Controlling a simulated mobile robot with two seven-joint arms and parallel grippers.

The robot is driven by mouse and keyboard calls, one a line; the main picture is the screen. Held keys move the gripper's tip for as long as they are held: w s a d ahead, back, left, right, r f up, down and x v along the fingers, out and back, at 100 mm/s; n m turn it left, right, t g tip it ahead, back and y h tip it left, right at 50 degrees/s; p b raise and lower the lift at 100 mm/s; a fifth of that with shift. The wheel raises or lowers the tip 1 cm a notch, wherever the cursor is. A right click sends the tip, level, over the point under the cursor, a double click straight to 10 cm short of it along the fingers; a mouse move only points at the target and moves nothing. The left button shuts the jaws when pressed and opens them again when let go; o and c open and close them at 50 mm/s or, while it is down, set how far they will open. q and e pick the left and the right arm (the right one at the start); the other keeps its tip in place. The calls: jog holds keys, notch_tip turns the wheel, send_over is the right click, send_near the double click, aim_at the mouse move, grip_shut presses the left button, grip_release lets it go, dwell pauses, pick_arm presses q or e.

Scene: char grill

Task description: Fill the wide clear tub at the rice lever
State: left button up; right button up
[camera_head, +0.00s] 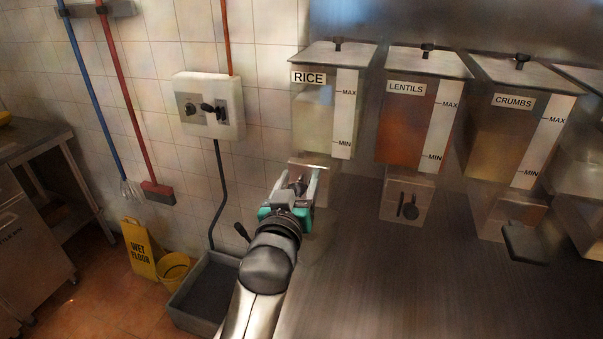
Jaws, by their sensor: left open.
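The rice dispenser (313,115) hangs on the steel wall, labelled RICE, with MAX and MIN marks and pale contents. My left gripper (298,178) is open, with its fingers pointing up just below the rice dispenser, in front of its outlet. The gripper hides most of the outlet, and I cannot make out the rice lever. I cannot tell whether the fingers touch anything. No wide clear tub can be made out. My right gripper is not in view.
Lentils (401,135) and crumbs (501,140) dispensers hang to the right; a dark lever (409,208) shows under the lentils. A grey basin (200,294), yellow bucket (173,270) and wet-floor sign (141,250) stand lower left. A steel counter (33,138) is far left.

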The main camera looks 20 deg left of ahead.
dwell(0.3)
pick_arm(q)
grip_shut()
dwell(0.3)
dwell(1.0)
